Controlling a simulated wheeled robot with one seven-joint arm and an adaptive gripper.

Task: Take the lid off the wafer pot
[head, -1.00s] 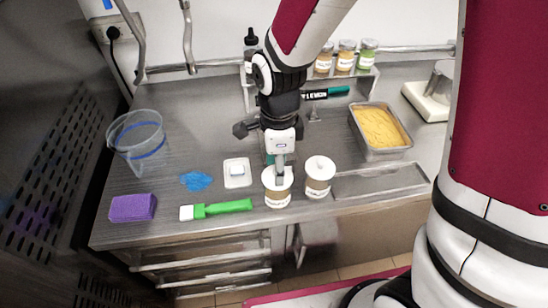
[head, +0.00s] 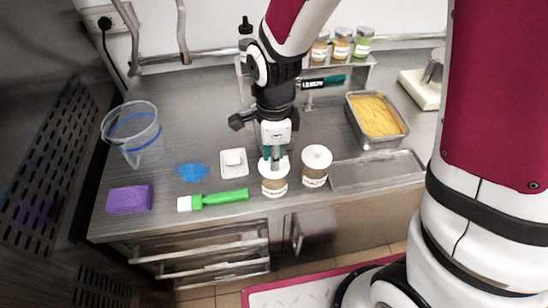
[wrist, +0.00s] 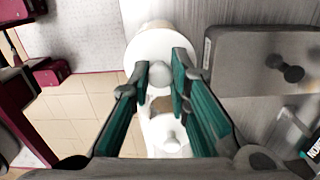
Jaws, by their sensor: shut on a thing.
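Two pale pots with white knobbed lids and small labels stand side by side near the counter's front edge; I cannot read which is the wafer pot. My gripper (head: 272,160) points down over the left pot (head: 274,188). It is shut on the knob of this pot's white lid (wrist: 148,50). In the wrist view, the round knob (wrist: 160,76) sits between the teal fingertips (wrist: 161,70). The lid appears to rest on the pot; I cannot tell whether there is a gap. The right pot (head: 314,179) has its lid on.
Left of the pots lie a green-handled brush (head: 220,199), a white dish (head: 234,171), a blue cloth (head: 193,173) and a purple sponge (head: 129,199). A clear jug (head: 141,140) stands further left. A steel pan of yellow food (head: 379,118) is behind right. Jars (head: 341,47) line the back shelf.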

